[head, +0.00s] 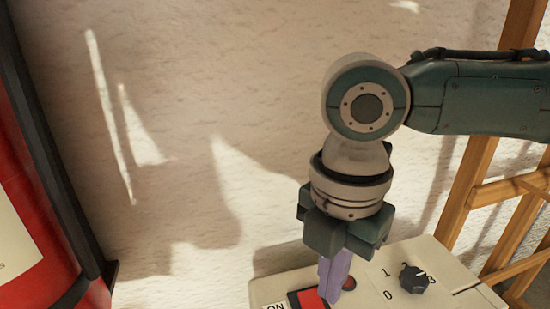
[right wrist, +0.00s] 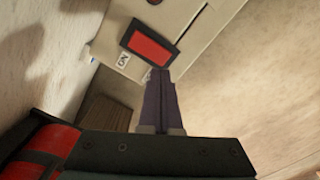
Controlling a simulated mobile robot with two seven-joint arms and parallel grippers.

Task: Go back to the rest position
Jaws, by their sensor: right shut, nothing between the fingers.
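My right gripper (head: 333,277) comes down from my green and grey right arm in the head view. Its purple fingers are together with nothing between them. They appear in front of the top of a cream control box (head: 440,255), by a red rocker switch (head: 308,299). In the right wrist view the shut fingers (right wrist: 160,75) point at the lower edge of the red switch (right wrist: 150,48), beside an "ON" label (right wrist: 123,60). I cannot tell whether the fingertips touch the switch. My left gripper is not in view.
A black knob (head: 414,279) with numbers around it stands on the box. A wooden lath frame (head: 490,190) rises at the right, behind my arm. A rough pale wall (head: 200,120) fills the back.

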